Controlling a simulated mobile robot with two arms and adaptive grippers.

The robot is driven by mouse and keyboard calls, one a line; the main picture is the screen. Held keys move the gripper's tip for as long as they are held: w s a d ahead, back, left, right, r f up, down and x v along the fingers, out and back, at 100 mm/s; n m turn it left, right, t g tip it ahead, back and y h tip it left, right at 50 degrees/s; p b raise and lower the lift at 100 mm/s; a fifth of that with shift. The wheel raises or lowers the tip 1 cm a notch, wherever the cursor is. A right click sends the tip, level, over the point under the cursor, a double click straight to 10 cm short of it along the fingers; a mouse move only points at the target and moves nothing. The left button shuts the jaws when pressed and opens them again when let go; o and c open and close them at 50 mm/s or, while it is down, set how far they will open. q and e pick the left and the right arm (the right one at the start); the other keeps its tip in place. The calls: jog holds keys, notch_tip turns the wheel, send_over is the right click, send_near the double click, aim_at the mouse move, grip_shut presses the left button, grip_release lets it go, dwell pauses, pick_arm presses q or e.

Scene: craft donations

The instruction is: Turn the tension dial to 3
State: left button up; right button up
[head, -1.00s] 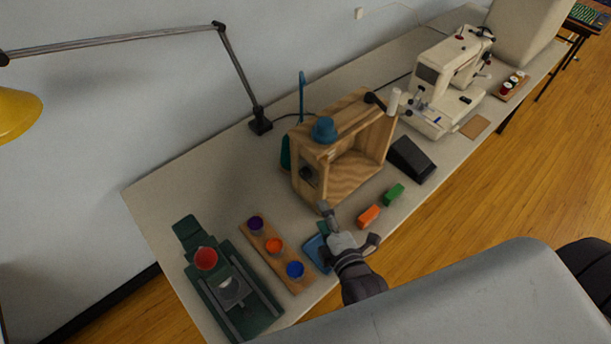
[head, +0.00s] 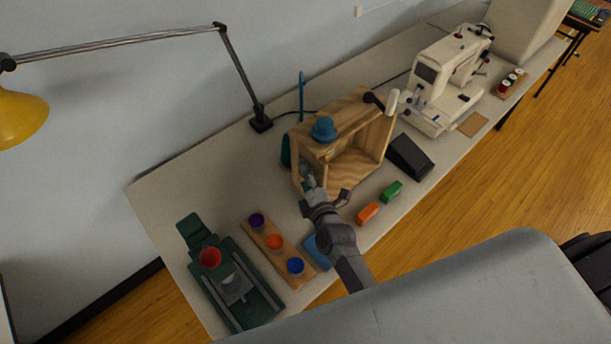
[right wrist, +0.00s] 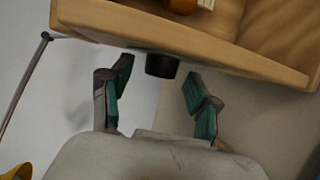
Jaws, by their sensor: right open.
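A wooden box frame (head: 352,172) stands on the table, open at the front, with a blue knob (head: 324,130) on top. In the right wrist view, a black round dial (right wrist: 162,66) sticks out of the box's wooden panel (right wrist: 190,45); I take it as the tension dial. No numbers on it are readable. My right gripper (head: 308,178) is at the box's near left side and hides the dial in the head view. In the right wrist view the gripper (right wrist: 158,76) is open, its fingers on either side of the dial with gaps, apparently not touching. My left gripper is not in view.
A sewing machine (head: 450,75) stands farther back.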

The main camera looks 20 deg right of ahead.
jog(key=shift+w, duration=0.2)
jog(key=shift+c, duration=0.3)
jog(key=c, duration=1.1)
jog(key=shift+f+m+t+b, duration=0.4)
jog(key=shift+t+b, duration=0.7)
jog(key=shift+b, duration=1.5)
jog(key=shift+f+m+t+b, duration=0.1)
jog(key=shift+m+t+b, duration=0.75)
jog(key=shift+b, duration=1.8)
jog(key=shift+f+m+t+b, duration=0.25)
jog(key=shift+t+b, duration=1.1)
jog(key=shift+b, duration=1.25)
jog(key=shift+r, duration=0.1)
jog(key=o, duration=1.2)
jog(key=shift+c, duration=0.2)
